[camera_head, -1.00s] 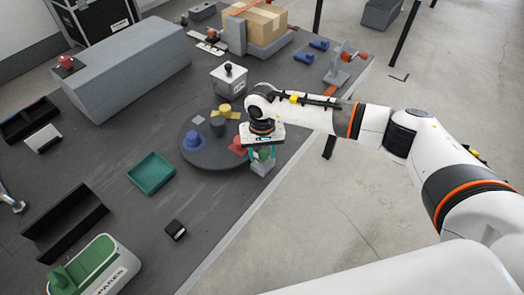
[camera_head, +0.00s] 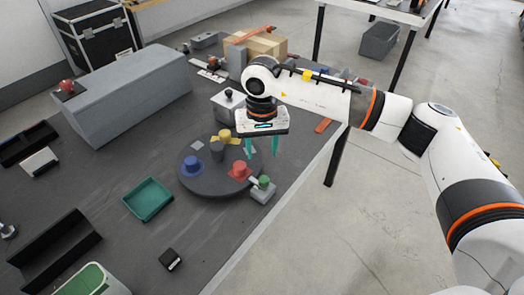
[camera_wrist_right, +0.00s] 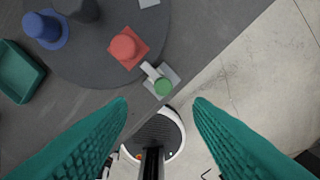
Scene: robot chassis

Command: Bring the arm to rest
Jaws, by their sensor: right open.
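My right gripper (camera_head: 262,148) hangs with its teal fingers pointing down, open and empty, above the near right part of the dark round plate (camera_head: 207,186). Its spread fingers also show in the right wrist view (camera_wrist_right: 160,110). A grey block with a green knob (camera_head: 263,189) stands on the table beside the plate, below the gripper and apart from it. The same block shows ahead of the fingertips in the right wrist view (camera_wrist_right: 163,82). My right arm reaches in from the right. My left gripper is not in view.
The plate bears blue (camera_head: 191,166), red (camera_head: 239,171) and yellow (camera_head: 224,136) pieces. A green tray (camera_head: 148,199), black trough (camera_head: 55,245) and long grey block (camera_head: 125,80) stand left. A grey lidded box (camera_head: 228,103) stands behind the plate. Open floor lies right.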

